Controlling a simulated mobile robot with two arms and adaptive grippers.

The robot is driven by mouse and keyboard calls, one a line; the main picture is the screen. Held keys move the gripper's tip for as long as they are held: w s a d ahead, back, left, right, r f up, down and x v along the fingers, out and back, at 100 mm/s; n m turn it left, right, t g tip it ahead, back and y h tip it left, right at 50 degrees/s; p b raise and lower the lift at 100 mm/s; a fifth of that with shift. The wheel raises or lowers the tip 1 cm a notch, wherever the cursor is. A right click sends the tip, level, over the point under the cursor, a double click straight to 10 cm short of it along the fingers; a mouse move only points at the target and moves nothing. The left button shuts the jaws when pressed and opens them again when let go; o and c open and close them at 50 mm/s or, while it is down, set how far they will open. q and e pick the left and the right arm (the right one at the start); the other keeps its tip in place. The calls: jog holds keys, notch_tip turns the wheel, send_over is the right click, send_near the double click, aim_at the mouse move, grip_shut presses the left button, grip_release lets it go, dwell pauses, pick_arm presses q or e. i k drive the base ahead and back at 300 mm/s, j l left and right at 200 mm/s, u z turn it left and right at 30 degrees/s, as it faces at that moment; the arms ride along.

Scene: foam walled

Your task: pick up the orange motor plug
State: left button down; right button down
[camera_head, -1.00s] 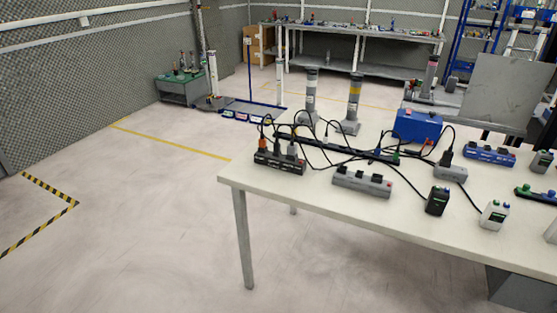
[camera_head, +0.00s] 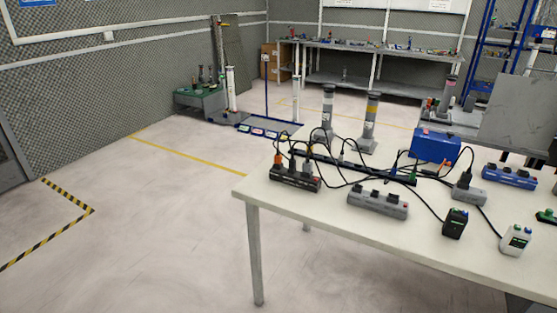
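A small orange plug (camera_head: 278,159) stands in the left end of a black power strip (camera_head: 296,179) near the left corner of the white table (camera_head: 330,213). Dark plugs stand beside it in the same strip, and black cables rise from them. Another small orange item (camera_head: 428,173) lies farther right, in front of the blue box; it is too small to identify. Which of the two is the motor plug I cannot tell. Neither of my grippers shows in the head view.
Open floor (camera_head: 150,235) lies left of the table.

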aim_at(277, 159)
jog(key=i+j+z, duration=0.2)
jog(key=i+j, duration=0.25)
jog(key=i+j+z, duration=0.2)
jog(key=i+j, duration=0.25)
jog(key=i+j+z, duration=0.2)
jog(key=i+j, duration=0.2)
jog(key=j, duration=0.2)
